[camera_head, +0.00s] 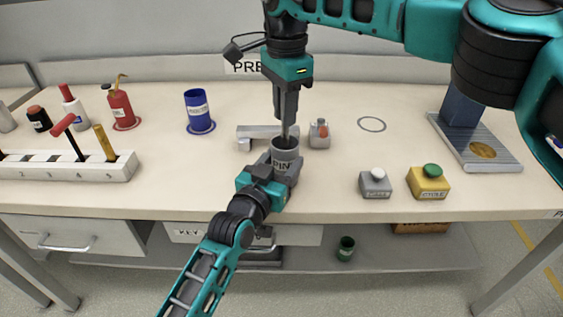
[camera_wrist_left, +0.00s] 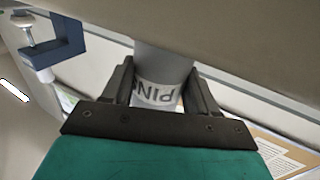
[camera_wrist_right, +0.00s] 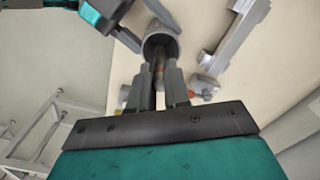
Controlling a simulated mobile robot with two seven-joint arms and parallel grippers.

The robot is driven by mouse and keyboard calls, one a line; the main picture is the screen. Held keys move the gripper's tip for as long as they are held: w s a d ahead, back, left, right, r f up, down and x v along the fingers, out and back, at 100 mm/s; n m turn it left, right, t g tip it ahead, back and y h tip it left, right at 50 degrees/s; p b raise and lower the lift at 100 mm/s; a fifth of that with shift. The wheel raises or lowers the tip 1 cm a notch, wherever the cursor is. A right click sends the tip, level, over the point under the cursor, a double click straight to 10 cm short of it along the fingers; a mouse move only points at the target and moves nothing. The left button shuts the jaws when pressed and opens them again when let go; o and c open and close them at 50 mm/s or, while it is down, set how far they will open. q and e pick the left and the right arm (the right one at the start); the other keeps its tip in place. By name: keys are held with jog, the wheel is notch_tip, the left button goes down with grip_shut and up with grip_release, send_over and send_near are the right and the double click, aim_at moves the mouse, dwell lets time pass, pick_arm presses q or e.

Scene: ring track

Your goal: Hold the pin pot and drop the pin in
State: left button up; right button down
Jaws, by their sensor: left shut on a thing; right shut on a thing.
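The pin points toward the open mouth of the pot (camera_wrist_right: 160,42). How deep its tip reaches is hidden.
A grey bar-shaped fixture (camera_head: 260,133) lies behind the pot, and a small grey block with a red part (camera_head: 319,133) stands close to its right. A blue cup (camera_head: 198,110), a numbered rack (camera_head: 70,168) and two button boxes (camera_head: 428,184) stand farther off.

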jog(key=c, duration=1)
grip_release()
notch_tip(320, 180, up, 12)
jog(key=shift+r, duration=0.1)
pick_arm(q)
jog(key=o, duration=1.1)
jog(key=v, duration=1.2)
